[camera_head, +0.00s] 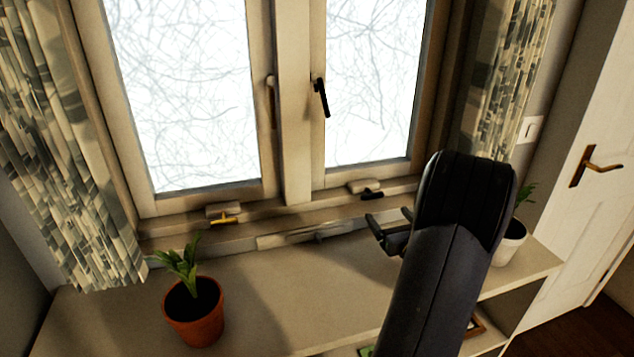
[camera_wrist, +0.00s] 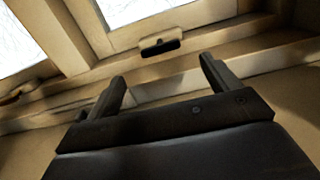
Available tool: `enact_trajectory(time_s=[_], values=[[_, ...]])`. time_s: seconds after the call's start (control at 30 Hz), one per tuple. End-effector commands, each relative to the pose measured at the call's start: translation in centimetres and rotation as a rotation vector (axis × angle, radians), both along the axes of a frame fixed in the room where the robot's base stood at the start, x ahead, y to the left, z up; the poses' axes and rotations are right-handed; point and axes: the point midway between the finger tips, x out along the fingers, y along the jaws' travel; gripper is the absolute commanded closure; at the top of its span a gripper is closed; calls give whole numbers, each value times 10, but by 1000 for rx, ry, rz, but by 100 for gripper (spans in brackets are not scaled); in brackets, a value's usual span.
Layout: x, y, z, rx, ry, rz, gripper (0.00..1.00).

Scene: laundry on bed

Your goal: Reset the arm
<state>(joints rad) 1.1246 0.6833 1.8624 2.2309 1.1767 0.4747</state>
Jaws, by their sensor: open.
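My gripper (camera_head: 388,226) is at the end of my dark arm, above the shelf top and in front of the window sill. Its two fingers are apart with nothing between them. In the wrist view my gripper (camera_wrist: 163,75) also shows open and empty, its fingers pointing toward the window frame. My arm hides part of the shelf and part of the white pot at the right.
A terracotta pot plant (camera_head: 193,312) stands on the shelf top (camera_head: 275,310) at the left. A white pot plant (camera_head: 511,243) stands at the right. The window (camera_head: 295,120) has a black handle (camera_head: 320,97). Curtains (camera_head: 70,150) hang beside it. A white door (camera_head: 600,140) is at far right.

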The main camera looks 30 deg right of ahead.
Motion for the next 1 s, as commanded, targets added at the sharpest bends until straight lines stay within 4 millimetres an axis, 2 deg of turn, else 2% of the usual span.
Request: enact_trajectory(time_s=[0.17,0.6,1.0], values=[[23,-6,1,0,0,4,16],[103,-31,1,-1,0,3,16],[99,-31,0,-126,40,-1,16]])
